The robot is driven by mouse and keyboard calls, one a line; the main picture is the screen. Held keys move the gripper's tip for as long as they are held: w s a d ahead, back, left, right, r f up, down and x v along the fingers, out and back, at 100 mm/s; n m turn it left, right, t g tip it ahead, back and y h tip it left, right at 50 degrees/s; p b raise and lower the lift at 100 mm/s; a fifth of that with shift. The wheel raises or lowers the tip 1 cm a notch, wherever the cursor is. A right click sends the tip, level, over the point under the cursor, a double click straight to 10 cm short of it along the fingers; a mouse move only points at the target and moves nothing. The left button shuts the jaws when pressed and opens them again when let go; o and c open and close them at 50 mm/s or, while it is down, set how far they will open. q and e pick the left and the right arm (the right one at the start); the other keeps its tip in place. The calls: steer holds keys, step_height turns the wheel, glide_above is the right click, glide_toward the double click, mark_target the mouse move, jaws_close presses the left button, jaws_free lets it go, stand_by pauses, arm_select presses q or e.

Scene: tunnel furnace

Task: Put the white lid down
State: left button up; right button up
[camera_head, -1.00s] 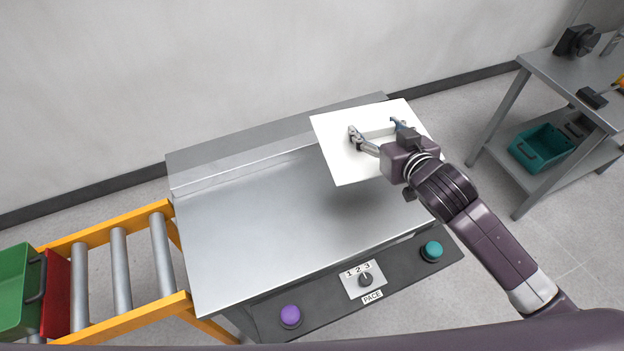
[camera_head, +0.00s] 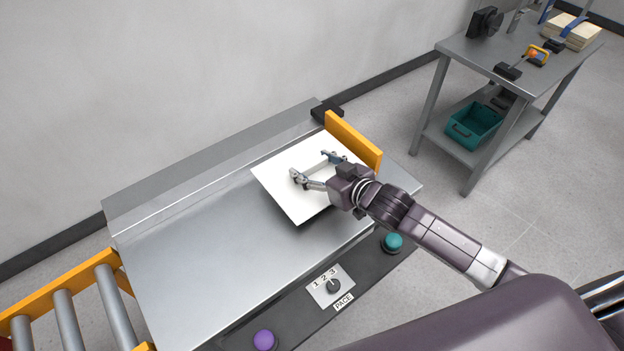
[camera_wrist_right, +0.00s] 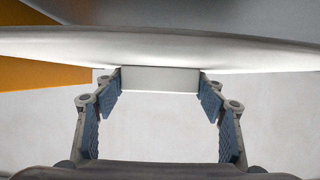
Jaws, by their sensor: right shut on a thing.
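The white lid (camera_head: 283,188) is a flat square panel with a raised handle bar, seen over the right part of the metal furnace top (camera_head: 190,265). My right gripper (camera_head: 311,171) is shut on the handle. In the right wrist view, the two blue-padded fingers (camera_wrist_right: 160,88) stand at either end of the white handle block (camera_wrist_right: 160,79), under the lid's broad face (camera_wrist_right: 160,45). Whether the lid touches the metal top cannot be told. My left gripper is not in view.
An orange bar (camera_head: 354,141) stands at the right end of the furnace top, close to the lid. The front panel has a purple button (camera_head: 265,341), a pace dial (camera_head: 333,286) and a teal button (camera_head: 393,242). Rollers (camera_head: 114,294) lie left. A grey workbench (camera_head: 480,62) stands right.

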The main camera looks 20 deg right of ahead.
mark_target(313, 179)
steer(key=shift+f, duration=2.65)
steer(key=o, duration=1.2)
steer(key=shift+o, duration=0.2)
steer(key=shift+s, duration=0.1)
steer(key=v, duration=1.1)
steer(key=shift+s+d+r, duration=0.15)
steer(key=shift+s, duration=0.2)
